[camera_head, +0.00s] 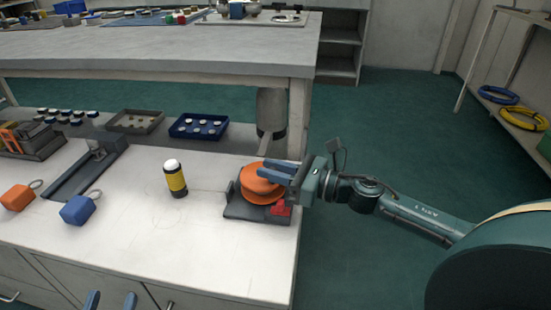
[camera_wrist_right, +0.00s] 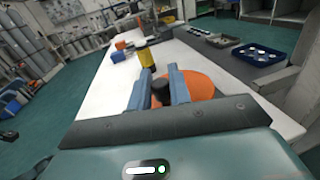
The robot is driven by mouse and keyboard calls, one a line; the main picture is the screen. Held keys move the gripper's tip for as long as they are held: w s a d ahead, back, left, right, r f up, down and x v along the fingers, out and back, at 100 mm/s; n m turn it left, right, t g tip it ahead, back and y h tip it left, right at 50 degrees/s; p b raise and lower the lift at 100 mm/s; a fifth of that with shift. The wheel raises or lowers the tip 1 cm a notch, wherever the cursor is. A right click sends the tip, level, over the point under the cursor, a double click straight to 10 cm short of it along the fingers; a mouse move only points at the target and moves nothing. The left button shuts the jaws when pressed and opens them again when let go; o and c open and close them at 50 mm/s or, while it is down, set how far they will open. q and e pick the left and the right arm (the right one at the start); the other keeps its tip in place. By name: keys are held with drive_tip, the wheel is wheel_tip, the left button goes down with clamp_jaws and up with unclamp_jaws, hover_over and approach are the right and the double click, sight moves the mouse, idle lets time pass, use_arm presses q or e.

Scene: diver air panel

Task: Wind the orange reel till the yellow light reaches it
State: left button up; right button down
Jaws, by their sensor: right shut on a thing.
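The orange reel (camera_head: 258,190) sits on a dark base (camera_head: 240,211) near the right edge of the white worktop. My right gripper (camera_head: 268,172) reaches in from the right over the reel. In the right wrist view the orange reel (camera_wrist_right: 199,87) lies below its blue fingers, which are shut on a dark knob (camera_wrist_right: 160,90). The yellow light (camera_head: 175,180), a yellow and black cylinder with a white top, stands upright left of the reel, apart from it. It also shows in the right wrist view (camera_wrist_right: 144,56). My left gripper (camera_head: 111,301) is at the bottom edge, fingers apart and empty.
A blue tray (camera_head: 198,127) stands behind. The worktop's front middle is clear.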

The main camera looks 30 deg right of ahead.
drive_tip(key=shift+s+a+r+m+t+h+p, duration=0.1)
drive_tip(key=shift+a+r+m+t+h+p, duration=0.15)
drive_tip(key=shift+m+t+h+p, duration=0.45)
drive_tip(key=shift+a+f+m+t+h+p, duration=0.15)
drive_tip(key=shift+m+t+h+p, duration=0.15)
drive_tip(key=shift+m+h+p, duration=0.3)
use_arm(q)
drive_tip(key=shift+a+f+g+y, duration=0.4)
drive_tip(key=shift+a+y, duration=0.15)
drive_tip(key=shift+y, duration=0.25)
use_arm(e)
drive_tip(key=shift+a+f+h, duration=0.1)
drive_tip(key=shift+h, duration=0.5)
drive_tip(key=c, duration=1.4)
unclamp_jaws()
use_arm(q)
drive_tip(key=shift+r, duration=0.1)
use_arm(e)
drive_tip(key=shift+o, duration=0.2)
